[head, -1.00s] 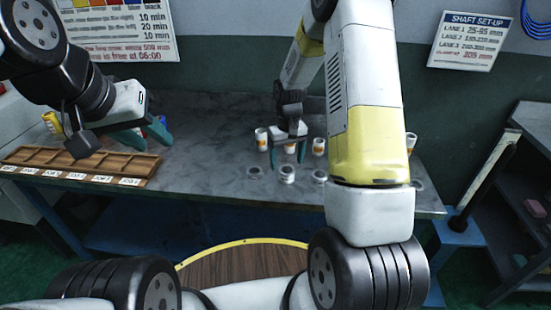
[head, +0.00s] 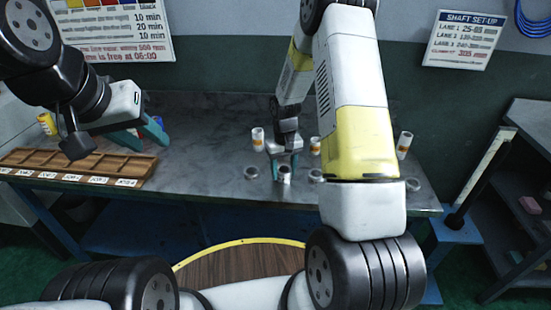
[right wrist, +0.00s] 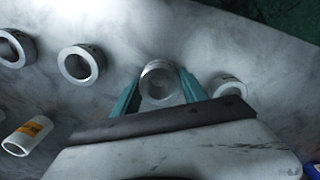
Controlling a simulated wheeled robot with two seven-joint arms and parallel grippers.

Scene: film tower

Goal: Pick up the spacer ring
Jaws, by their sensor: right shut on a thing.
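Several grey metal spacer rings are near the bench's front edge. My right gripper (head: 283,174) points down and is shut on one spacer ring (head: 284,178). In the right wrist view this spacer ring (right wrist: 159,84) sits between the two teal fingers, its hole visible. I cannot tell whether it is clear of the bench. Another ring (head: 251,172) lies to its left, one (head: 315,175) to its right, and one (head: 413,185) farther right.
A compartmented wooden tray (head: 134,181) with labels lies on the bench's left. White-and-orange canisters (head: 258,138) stand behind the rings; one canister (right wrist: 27,136) shows in the right wrist view. A yellow canister (head: 46,124) stands far left. The bench between tray and rings is clear.

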